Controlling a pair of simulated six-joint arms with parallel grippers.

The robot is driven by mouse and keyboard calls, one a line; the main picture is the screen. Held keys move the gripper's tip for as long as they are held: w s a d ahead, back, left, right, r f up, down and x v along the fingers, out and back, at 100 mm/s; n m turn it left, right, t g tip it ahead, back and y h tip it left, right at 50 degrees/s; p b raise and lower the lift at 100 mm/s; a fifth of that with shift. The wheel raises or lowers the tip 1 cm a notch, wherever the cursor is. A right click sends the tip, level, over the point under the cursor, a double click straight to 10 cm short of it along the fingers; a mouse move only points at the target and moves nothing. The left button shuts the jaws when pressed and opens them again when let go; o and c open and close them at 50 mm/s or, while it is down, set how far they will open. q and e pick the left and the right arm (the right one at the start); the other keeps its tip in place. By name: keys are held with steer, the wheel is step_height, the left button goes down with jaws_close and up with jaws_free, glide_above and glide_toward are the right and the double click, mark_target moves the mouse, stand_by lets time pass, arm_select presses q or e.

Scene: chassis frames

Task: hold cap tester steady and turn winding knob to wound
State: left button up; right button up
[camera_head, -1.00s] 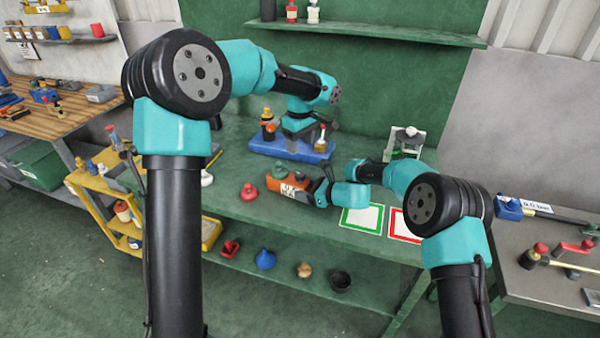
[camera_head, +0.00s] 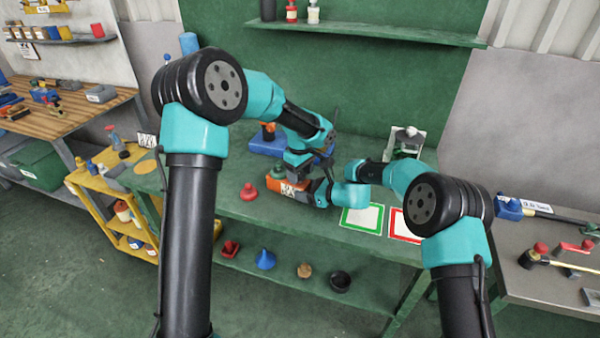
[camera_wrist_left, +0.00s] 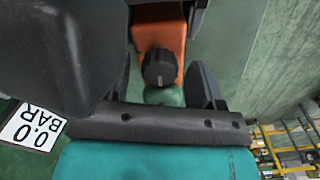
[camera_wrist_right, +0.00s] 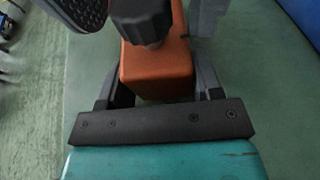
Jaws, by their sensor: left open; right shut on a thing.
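The cap tester (camera_head: 274,184) is an orange block on the green bench, with a green cap (camera_head: 278,171) at one end and a label reading 0.0 BAR (camera_wrist_left: 35,127). Its dark winding knob (camera_wrist_left: 158,66) shows in the left wrist view between my left fingers. My left gripper (camera_head: 297,172) is open above the tester, its fingers apart on either side of the knob; contact is not visible. My right gripper (camera_head: 312,190) is shut on the tester's body, seen as orange (camera_wrist_right: 155,72) between its fingers in the right wrist view. My left arm partly hides the tester in the head view.
A red knobbed piece (camera_head: 248,192) stands left of the tester. A green-framed card (camera_head: 362,218) and a red-framed card (camera_head: 403,228) lie to the right. A blue holder (camera_head: 266,144) is behind, partly hidden by my left arm. A white stand (camera_head: 406,142) is at the back right.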

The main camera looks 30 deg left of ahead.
arm_select(q)
steer(key=c, duration=0.9)
steer(key=shift+c, duration=0.2)
steer(key=shift+m, duration=2.4)
steer(key=o, duration=0.9)
steer(key=shift+o, duration=0.2)
steer(key=shift+r, duration=0.1)
